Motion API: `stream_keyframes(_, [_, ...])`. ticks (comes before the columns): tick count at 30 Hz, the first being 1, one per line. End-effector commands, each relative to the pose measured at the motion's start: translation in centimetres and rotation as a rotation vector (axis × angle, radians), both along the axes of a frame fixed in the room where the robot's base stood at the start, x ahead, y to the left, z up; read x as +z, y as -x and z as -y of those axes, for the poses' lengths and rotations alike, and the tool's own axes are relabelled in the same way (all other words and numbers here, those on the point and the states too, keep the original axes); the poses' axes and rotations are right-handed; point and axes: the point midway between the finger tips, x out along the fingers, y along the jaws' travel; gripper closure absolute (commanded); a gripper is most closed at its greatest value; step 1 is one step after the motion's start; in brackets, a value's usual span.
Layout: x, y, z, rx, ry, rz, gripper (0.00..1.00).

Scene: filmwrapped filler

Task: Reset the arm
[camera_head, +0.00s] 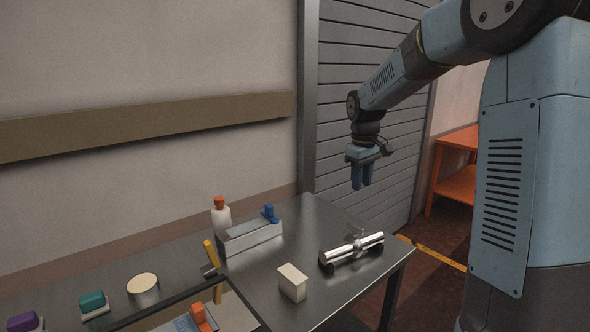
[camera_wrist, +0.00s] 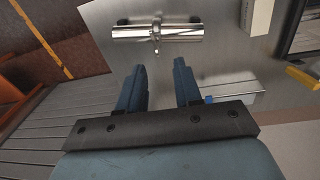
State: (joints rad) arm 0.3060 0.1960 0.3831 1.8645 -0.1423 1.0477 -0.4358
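My gripper (camera_head: 362,184) hangs in the air above the back right part of the metal table (camera_head: 318,212), fingers pointing down. In the wrist view its two blue fingers (camera_wrist: 160,85) stand apart with nothing between them, and the table's bare top shows beyond. The arm reaches out from the blue column at the right of the head view, with its elbow raised and its forearm sloping down to the left.
On the table are a shiny metal cylinder (camera_head: 352,248) on a dark base, a cream block (camera_head: 292,282), a grey box with a blue-topped part (camera_head: 250,236) and a white bottle (camera_head: 221,216). An orange shelf (camera_head: 456,187) stands behind. A slatted shutter (camera_head: 345,110) is near my gripper.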

Motion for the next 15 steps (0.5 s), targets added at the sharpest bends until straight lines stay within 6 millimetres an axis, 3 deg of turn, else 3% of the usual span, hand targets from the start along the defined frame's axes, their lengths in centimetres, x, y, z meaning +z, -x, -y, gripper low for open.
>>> stream_keyframes(6, [3.5,5.4,-0.5,-0.086,0.029,0.075,0.66])
stream_keyframes(15, [6.7,13.0,-0.6,-0.213,0.028,0.179,0.66])
